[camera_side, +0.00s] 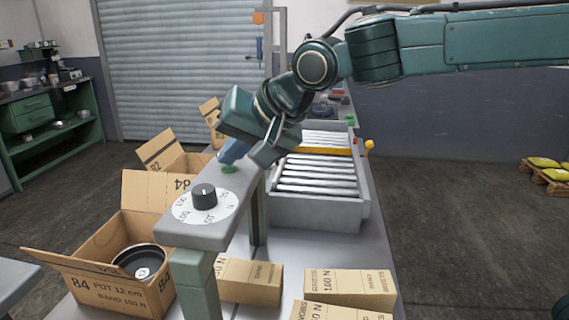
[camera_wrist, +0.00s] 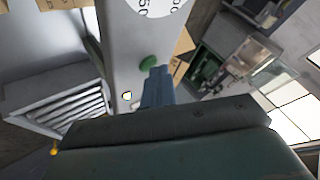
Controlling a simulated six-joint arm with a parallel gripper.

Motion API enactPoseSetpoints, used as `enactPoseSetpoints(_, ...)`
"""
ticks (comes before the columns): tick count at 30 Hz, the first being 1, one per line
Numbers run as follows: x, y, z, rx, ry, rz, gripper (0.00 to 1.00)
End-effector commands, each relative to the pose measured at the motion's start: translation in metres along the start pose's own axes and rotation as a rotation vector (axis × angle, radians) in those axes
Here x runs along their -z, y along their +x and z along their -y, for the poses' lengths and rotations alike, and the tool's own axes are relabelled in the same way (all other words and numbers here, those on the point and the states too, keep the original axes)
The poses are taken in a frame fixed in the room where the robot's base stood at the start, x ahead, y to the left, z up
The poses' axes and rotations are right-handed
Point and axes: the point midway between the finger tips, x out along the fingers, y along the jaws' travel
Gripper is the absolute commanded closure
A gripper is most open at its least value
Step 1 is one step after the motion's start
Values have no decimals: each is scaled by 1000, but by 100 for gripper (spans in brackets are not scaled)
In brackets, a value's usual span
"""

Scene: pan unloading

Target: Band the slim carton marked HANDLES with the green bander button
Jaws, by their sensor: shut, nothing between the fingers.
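The green button (camera_side: 229,169) sits on top of the grey bander beam, beyond the dial; it also shows in the wrist view (camera_wrist: 148,62). My gripper (camera_side: 228,157) is shut and empty, its blue fingers pointing down close beside the button. In the wrist view the fingertips (camera_wrist: 158,70) are just right of the button; I cannot tell whether they touch it. Slim cartons lie on the table at the front: one (camera_side: 250,282) under the beam, one (camera_side: 348,288) to its right marked 100 N, and one (camera_side: 335,311) at the bottom edge. Their small name print is too blurred to read surely.
A black dial (camera_side: 204,195) on a white scale stands on the beam's near end. An open box (camera_side: 105,286) marked 84 POT 12 cm, BAND 150 N holds a dark pot (camera_side: 140,261). A roller conveyor (camera_side: 318,187) with a yellow bar (camera_side: 322,151) lies right of the beam.

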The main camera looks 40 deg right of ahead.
Motion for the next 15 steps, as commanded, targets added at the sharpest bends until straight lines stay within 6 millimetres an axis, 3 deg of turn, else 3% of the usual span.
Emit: enactPoseSetpoints(15,8,-11,8,-1,0,0,100)
